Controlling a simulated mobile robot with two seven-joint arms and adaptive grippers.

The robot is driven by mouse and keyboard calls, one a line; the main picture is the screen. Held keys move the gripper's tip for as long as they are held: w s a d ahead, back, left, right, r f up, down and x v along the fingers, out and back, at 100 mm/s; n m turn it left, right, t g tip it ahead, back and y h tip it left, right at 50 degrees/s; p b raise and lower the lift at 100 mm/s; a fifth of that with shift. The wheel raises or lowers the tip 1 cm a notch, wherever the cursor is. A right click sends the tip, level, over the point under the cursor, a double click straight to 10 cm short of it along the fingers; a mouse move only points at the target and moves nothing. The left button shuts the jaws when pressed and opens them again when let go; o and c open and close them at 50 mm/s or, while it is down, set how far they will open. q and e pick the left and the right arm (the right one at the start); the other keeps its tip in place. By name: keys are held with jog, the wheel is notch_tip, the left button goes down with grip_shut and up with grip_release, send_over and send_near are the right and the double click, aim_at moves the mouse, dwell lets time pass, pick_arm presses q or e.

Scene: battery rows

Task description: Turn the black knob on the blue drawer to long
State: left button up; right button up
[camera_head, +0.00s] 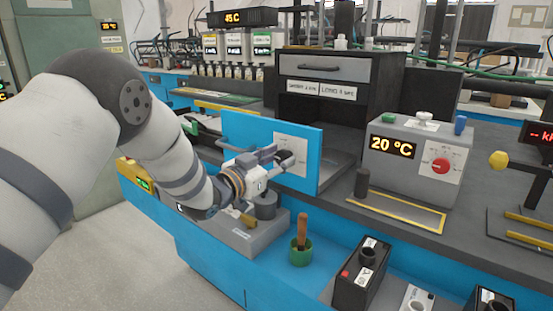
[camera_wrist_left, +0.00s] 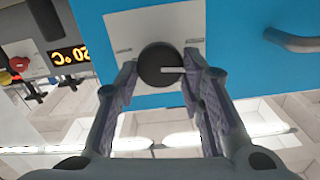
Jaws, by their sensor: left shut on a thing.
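The blue drawer (camera_head: 240,131) shows its blue front panel with a pale label plate (camera_head: 293,146). In the left wrist view the black knob (camera_wrist_left: 158,65) sits on the white plate (camera_wrist_left: 120,30) of the blue panel (camera_wrist_left: 235,65). A white pointer line on the knob points to the right in that view. My left gripper (camera_head: 284,160) is at the panel, with one finger on each side of the knob, shut on it. The dial's lettering is too small to read, and the fingers largely cover the knob in the head view. My right gripper is not in view.
A metal handle (camera_wrist_left: 295,40) is on the blue panel. A grey box with a red knob (camera_head: 440,166) and a 20 °C display stands to the right.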

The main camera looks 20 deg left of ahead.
pick_arm(q)
jog(key=m+p, duration=0.1)
jog(key=m, duration=0.4)
jog(key=shift+d, duration=0.15)
jog(key=shift+f+m+p, duration=0.15)
jog(key=shift+m+p, duration=0.3)
jog(key=shift+m, duration=2.05)
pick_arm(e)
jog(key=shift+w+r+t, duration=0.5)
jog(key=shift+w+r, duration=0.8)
pick_arm(q)
jog(key=o, duration=1.1)
jog(key=v, duration=1.2)
